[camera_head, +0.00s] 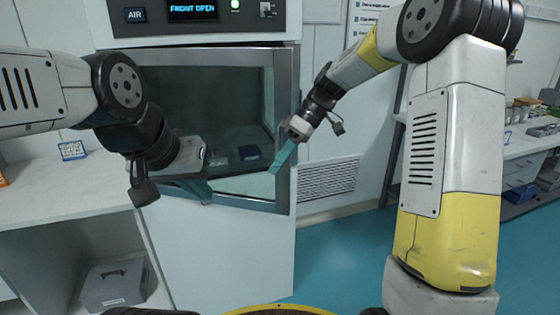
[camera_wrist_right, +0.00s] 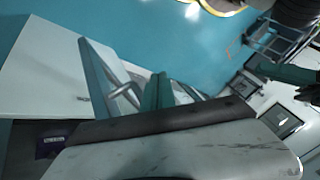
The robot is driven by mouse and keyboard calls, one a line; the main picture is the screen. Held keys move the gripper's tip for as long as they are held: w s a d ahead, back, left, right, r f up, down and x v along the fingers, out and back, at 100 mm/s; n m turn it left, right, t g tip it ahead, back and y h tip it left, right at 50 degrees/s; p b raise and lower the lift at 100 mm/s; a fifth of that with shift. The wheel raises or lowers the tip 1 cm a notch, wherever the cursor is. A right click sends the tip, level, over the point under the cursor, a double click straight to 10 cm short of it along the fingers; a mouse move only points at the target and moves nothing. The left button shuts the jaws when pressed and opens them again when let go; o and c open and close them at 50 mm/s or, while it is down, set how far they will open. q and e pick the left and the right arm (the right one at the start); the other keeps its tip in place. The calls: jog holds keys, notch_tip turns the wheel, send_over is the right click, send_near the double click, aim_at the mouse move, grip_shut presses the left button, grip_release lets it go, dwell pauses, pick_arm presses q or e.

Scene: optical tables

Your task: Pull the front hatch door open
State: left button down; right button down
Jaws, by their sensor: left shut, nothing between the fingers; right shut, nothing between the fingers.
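The front hatch door (camera_head: 288,120) is a glass panel in a grey metal frame on the white cabinet, in the middle of the head view. I cannot tell whether it stands ajar. My right gripper (camera_head: 275,168) is shut and empty, its teal fingers overlapping the door's right frame post. The wrist view shows its teal fingers (camera_wrist_right: 158,88) beside slanted metal bars (camera_wrist_right: 122,90); contact cannot be told. My left gripper (camera_head: 206,194) is shut and empty in front of the door's lower left part, hiding its lower left corner.
The panel above has a display reading "FRONT OPEN" (camera_head: 193,10) and a lit green button (camera_head: 235,5). A white bench (camera_head: 75,195) stands left, with a grey case (camera_head: 112,284) beneath. A cluttered bench (camera_head: 530,140) stands right. The teal floor (camera_head: 340,250) is clear.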

jog(key=shift+s+a, duration=0.45)
jog(key=shift+a, duration=0.15)
jog(key=shift+s+a, duration=0.25)
jog(key=shift+s, duration=0.45)
dwell(0.4)
